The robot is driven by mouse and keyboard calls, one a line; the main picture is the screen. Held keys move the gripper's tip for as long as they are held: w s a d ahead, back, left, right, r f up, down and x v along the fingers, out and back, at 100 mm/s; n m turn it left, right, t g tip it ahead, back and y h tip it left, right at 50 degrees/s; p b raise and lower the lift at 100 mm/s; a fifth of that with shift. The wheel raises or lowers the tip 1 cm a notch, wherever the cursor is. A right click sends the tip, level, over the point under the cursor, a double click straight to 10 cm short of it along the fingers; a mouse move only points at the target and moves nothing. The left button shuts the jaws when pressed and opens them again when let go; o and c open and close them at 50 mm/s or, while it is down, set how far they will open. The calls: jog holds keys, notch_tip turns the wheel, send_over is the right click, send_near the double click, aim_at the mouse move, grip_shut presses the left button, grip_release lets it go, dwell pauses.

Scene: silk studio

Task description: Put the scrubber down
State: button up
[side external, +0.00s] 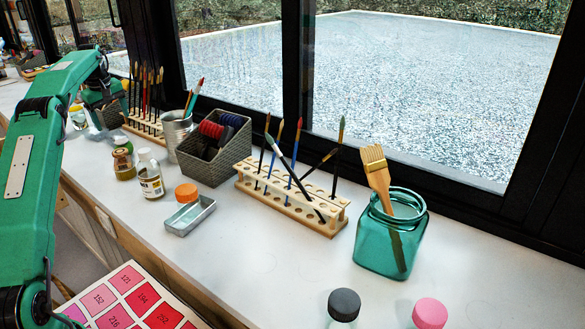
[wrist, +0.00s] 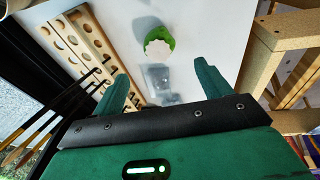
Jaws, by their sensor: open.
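My gripper (wrist: 161,70) is open in the wrist view, with its two green fingers well apart. Ahead of the fingertips a small round green-and-white thing (wrist: 158,43) rests on the white counter (wrist: 205,25); I cannot tell whether it is the scrubber. A clear, bluish-grey thing (wrist: 161,82) lies between the fingers, with no visible contact. No scrubber can be made out clearly there.
A wooden brush rack (wrist: 82,42) stands close left of my fingers, with several brushes (wrist: 55,115) beside it. A wooden frame (wrist: 270,50) is at the right. In the side view, small bottles (side external: 150,180), a grey caddy (side external: 215,150) and a teal jar (side external: 375,240) line the counter.

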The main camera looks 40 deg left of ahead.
jog(key=w+d+r+m, duration=0.1)
jog(key=d+r+m, duration=0.1)
jog(key=d+r, duration=0.35)
jog(key=w+d+r+m+t, duration=0.1)
jog(key=d+r+m, duration=0.1)
jog(key=d, duration=0.7)
jog(key=w+d+r+m, duration=0.15)
jog(key=d+r, duration=0.25)
jog(key=d, duration=0.4)
jog(key=s+d+r+m+t, duration=0.15)
jog(key=s+d+m, duration=0.45)
jog(key=d, duration=0.8)
jog(key=s+d+f+m+h, duration=0.1)
jog(key=s+d+f+m, duration=0.2)
jog(key=s+d+f, duration=0.2)
jog(key=s+d+f+m+t, duration=0.1)
jog(key=s+d+f+m, duration=0.2)
jog(key=s+d, duration=0.6)
jog(key=s+f, duration=0.2)
jog(key=s, duration=0.2)
jog(key=shift+d+h, duration=0.3)
jog(key=shift+h, duration=0.1)
